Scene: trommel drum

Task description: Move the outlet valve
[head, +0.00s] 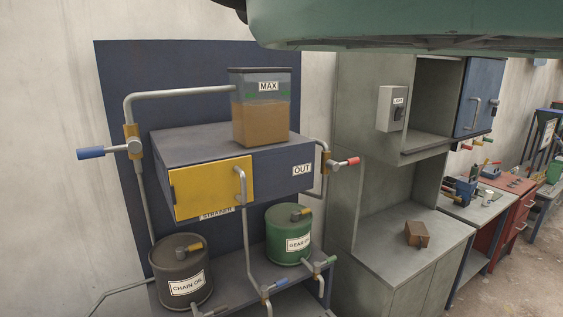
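The outlet valve (333,165) sits on the grey pipe to the right of the box, beside the OUT label (302,170). It has a brass body and a red-tipped handle (347,162) pointing right. Another valve (132,144) with a blue handle (92,153) pointing left is on the pipe at the left. A clear tank (261,108) labelled MAX, part filled with brown liquid, stands on the box (200,148). The box has a shut yellow door (212,189). My gripper is not in view.
A dark drum (180,268) labelled CHAIN OIL and a green drum (288,240) stand below the box. Small valves (268,289) sit in front of them. At right, a grey cabinet (342,130) and a worktop (385,240) carry a brown block (417,234).

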